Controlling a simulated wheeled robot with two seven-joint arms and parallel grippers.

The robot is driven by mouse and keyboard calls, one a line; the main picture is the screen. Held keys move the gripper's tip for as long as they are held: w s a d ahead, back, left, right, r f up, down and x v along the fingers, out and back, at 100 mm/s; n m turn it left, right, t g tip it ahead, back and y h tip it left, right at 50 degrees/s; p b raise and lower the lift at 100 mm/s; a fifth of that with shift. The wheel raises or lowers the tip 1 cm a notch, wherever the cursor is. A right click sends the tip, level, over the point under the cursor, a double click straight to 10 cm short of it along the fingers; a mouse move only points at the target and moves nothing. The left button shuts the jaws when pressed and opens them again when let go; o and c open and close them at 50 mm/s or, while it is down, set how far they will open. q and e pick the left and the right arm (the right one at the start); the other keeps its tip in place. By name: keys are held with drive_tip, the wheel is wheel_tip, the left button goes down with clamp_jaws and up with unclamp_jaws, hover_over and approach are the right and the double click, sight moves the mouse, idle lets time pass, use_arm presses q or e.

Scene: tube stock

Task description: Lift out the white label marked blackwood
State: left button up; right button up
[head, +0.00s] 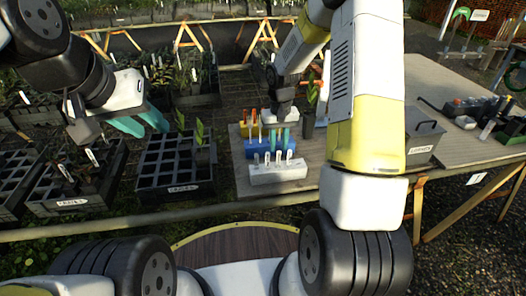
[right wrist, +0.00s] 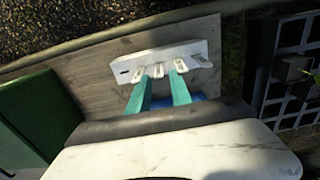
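A white block (head: 262,177) with several upright white labels (head: 267,158) stands on the wooden bench. It also shows in the right wrist view (right wrist: 150,55), its labels (right wrist: 202,61) in a row; their lettering is too small to read, so I cannot tell which is marked blackwood. My right gripper (head: 279,145) points down over the blocks just behind the labels. In the right wrist view its teal fingers (right wrist: 160,82) are apart with their tips near the middle labels; I see nothing gripped. My left gripper (head: 144,125) is open and empty above the trays at left.
A blue block (head: 252,149) and a yellow block (head: 244,130) with coloured handles stand behind the white block. Black cell trays (head: 174,190) with a few plants lie left of the bench (head: 225,172). A grey lidded box (head: 424,143) stands to the right.

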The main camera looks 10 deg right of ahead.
sight(279, 158)
wheel_tip(279, 158, down, 7)
drive_tip(key=shift+d+f, duration=0.1)
clamp_jaws()
